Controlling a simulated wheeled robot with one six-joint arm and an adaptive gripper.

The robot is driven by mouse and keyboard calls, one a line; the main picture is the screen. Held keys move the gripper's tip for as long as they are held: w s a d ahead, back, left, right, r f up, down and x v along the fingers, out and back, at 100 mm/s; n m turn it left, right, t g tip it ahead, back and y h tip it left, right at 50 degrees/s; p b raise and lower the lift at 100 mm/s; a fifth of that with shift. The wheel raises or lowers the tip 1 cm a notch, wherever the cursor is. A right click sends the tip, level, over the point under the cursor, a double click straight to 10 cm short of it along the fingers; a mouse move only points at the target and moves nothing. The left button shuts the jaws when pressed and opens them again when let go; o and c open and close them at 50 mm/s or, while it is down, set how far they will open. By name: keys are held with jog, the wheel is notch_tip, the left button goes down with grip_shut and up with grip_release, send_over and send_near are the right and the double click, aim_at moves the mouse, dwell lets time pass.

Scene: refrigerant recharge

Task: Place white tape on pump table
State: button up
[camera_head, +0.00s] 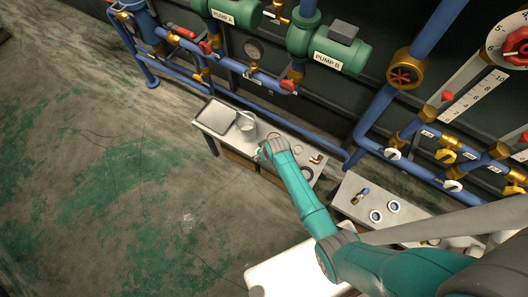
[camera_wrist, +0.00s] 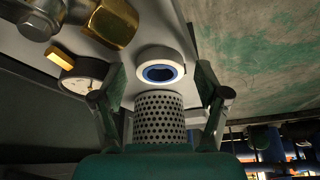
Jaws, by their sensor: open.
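A white ring of tape (camera_wrist: 160,70) with a blue inner band shows in the wrist view, on a pale surface beyond a perforated grey cylinder (camera_wrist: 159,117). My gripper (camera_wrist: 162,82) is open, one finger on each side of the ring in the picture. I cannot tell whether the fingers touch it. In the head view, two white rings with blue inner bands (camera_head: 376,216) (camera_head: 393,206) lie on the right-hand table (camera_head: 350,205). The table below the pumps (camera_head: 208,127) is at centre. My gripper (camera_head: 262,154) is over it, its fingers mostly hidden.
The wrist view shows a brass fitting (camera_wrist: 114,22) and a round gauge (camera_wrist: 84,76) left of the ring. Open floor lies left.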

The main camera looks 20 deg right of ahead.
jog(key=v, duration=1.2)
jog(key=s+r+m+t, duration=0.1)
jog(key=s+r+t, duration=0.2)
jog(key=s, duration=0.7)
jog(key=s+r+t, duration=0.2)
jog(key=s+r, duration=0.1)
jog(key=s, duration=0.7)
jog(key=s+r+t, duration=0.1)
jog(key=s+r, duration=0.3)
jog(key=r, duration=0.4)
jog(key=s+a+r+t, duration=0.1)
jog(key=s+r+t, duration=0.1)
jog(key=s+r, duration=0.3)
jog(key=s+r+m+t, duration=0.1)
jog(key=s+r, duration=0.4)
jog(key=r, duration=0.6)
jog(key=shift+a+t+h, duration=0.15)
jog(key=shift+t+h, duration=0.25)
jog(key=shift+t, duration=0.2)
jog(key=shift+r, duration=0.15)
